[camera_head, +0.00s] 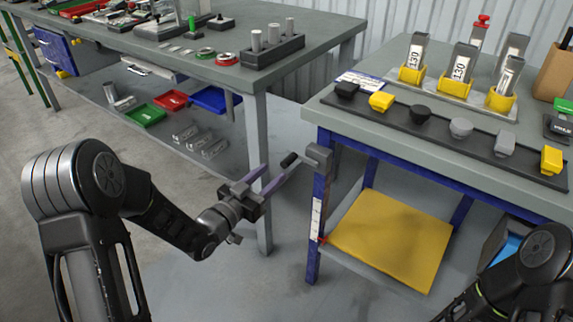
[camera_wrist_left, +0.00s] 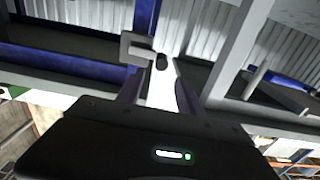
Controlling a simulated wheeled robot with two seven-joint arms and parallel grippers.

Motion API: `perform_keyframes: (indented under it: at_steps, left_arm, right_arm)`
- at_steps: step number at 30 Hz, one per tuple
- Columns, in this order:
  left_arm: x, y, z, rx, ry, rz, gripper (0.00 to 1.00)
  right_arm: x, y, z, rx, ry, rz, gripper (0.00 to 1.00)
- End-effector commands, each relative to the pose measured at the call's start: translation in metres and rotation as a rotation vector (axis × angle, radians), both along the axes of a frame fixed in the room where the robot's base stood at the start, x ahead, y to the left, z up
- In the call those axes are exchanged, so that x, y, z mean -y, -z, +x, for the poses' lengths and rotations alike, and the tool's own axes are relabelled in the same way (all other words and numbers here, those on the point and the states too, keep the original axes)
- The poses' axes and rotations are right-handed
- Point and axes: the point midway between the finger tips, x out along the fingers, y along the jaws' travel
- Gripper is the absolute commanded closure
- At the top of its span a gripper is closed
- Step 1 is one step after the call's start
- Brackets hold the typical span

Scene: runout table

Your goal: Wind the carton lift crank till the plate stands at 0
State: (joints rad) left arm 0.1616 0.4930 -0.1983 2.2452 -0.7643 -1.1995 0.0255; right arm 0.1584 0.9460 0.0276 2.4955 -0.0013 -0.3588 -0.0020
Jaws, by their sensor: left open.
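The crank (camera_head: 318,154) sits at the top of the blue lift post, with its dark handle (camera_head: 289,160) sticking out to the left. My left gripper (camera_head: 278,171) is open, its purple fingers pointing at the handle from the lower left. In the left wrist view the grey crank (camera_wrist_left: 136,46) and the handle's end (camera_wrist_left: 161,61) show ahead, between the finger directions. I see no clear contact. The yellow plate (camera_head: 392,238) lies low in the frame. A white scale (camera_head: 316,217) is on the post, with a red pointer (camera_head: 322,239) near its bottom; its figures are unreadable. My right gripper is out of view.
The grey bench top (camera_head: 345,112) above the plate carries a dark strip of knobs (camera_head: 461,128) and yellow holders (camera_head: 411,75). Another table (camera_head: 255,85) stands at the left, its leg just behind my left gripper. The floor between is clear.

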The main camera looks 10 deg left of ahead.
Motion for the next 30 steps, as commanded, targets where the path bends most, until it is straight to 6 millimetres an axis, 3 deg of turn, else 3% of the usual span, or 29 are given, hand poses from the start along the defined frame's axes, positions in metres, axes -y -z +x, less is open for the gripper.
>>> perform_keyframes:
  at_steps: [7,21,30]
  left_arm:
    - [0.006,0.001,0.01,-0.003,0.003,0.0,0.57]
    - [0.028,0.002,0.069,-0.004,0.0,0.001,0.57]
    - [0.03,0.002,0.072,-0.004,0.0,0.0,0.57]
  right_arm:
    - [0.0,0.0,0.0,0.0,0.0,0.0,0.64]
    - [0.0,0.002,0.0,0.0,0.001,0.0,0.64]
    - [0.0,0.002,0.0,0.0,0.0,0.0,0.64]
